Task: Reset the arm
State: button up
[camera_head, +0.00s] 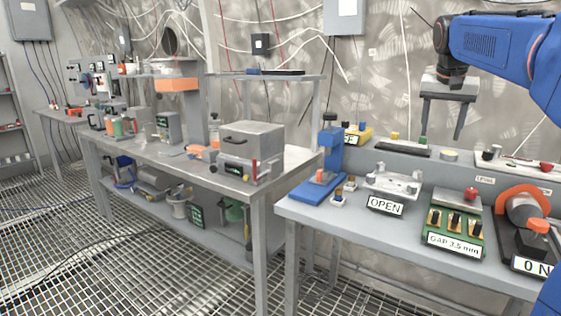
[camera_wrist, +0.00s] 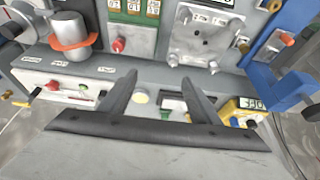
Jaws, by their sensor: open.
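My blue arm (camera_head: 500,50) reaches in from the upper right in the head view. My gripper (camera_head: 443,127) hangs from it with its two dark fingers pointing down, apart and with nothing between them. It is in the air above the back of the right-hand bench (camera_head: 420,238). In the wrist view my gripper (camera_wrist: 153,84) shows as two spread dark fingers. Bench devices lie beyond them, and no contact with any of them shows.
The bench holds a blue stand (camera_head: 331,165), a clear plate fixture (camera_head: 393,183), an OPEN sign (camera_head: 385,205), a green gap board (camera_head: 455,230) and an orange-banded cylinder (camera_head: 522,205). A metal box (camera_head: 250,140) stands on the left table. The grated floor (camera_head: 150,270) is mostly clear.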

jog(key=s+a+f+n+y, duration=0.1)
jog(key=s+a+f, duration=0.4)
jog(key=s+f, duration=0.5)
jog(key=s+a+f+n, duration=0.3)
jog(key=s+a+f, duration=0.2)
jog(key=s+f, duration=0.5)
jog(key=s+a+f+n+t+y, duration=0.1)
jog(key=s+a+f, duration=0.4)
jog(key=s+f, duration=0.5)
jog(key=s+n, duration=0.1)
jog(key=s, duration=0.4)
jog(key=shift+a+f+n+y, duration=0.2)
jog(key=shift+f+n+y, duration=0.1)
jog(key=shift+f, duration=0.1)
